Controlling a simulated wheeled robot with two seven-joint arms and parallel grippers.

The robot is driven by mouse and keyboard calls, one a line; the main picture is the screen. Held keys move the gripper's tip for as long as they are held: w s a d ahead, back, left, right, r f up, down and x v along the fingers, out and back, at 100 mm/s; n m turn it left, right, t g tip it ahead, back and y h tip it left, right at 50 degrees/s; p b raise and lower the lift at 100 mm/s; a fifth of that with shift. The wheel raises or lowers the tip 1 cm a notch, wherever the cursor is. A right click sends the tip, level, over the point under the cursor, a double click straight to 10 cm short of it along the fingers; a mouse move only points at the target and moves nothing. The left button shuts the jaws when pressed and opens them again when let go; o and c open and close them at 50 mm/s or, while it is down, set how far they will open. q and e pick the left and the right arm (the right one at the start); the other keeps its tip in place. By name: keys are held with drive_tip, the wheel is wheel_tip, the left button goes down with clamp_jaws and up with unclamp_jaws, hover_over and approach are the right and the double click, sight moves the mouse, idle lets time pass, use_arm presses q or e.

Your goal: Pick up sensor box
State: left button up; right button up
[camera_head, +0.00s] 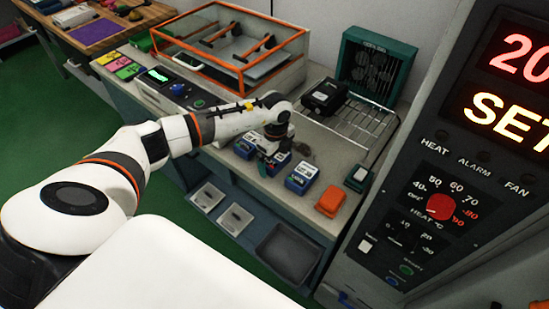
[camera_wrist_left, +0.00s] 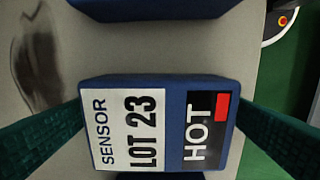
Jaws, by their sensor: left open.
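A blue sensor box (camera_wrist_left: 160,82) with a white label "SENSOR LOT 23" and a black "HOT" patch fills the middle of the left wrist view. My left gripper (camera_wrist_left: 158,118) is open, with one green finger on each side of this box. Contact between fingers and box cannot be told. In the head view the gripper (camera_head: 270,159) is low over the middle blue box (camera_head: 274,168) of a row on the bench and partly hides it. Other blue boxes stand to its left (camera_head: 245,147) and right (camera_head: 301,178). My right gripper is not in view.
An orange block (camera_head: 330,202) and a small dark box (camera_head: 359,177) stand right of the row. Behind are a wire rack (camera_head: 362,122), a black device (camera_head: 324,96) and an orange-framed case (camera_head: 197,65). A control panel (camera_head: 425,215) rises at the right.

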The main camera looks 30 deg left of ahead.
use_arm(q)
drive_tip(key=shift+f, duration=0.1)
drive_tip(key=shift+c, duration=0.3)
drive_tip(key=c, duration=0.9)
drive_tip(key=shift+c, duration=0.3)
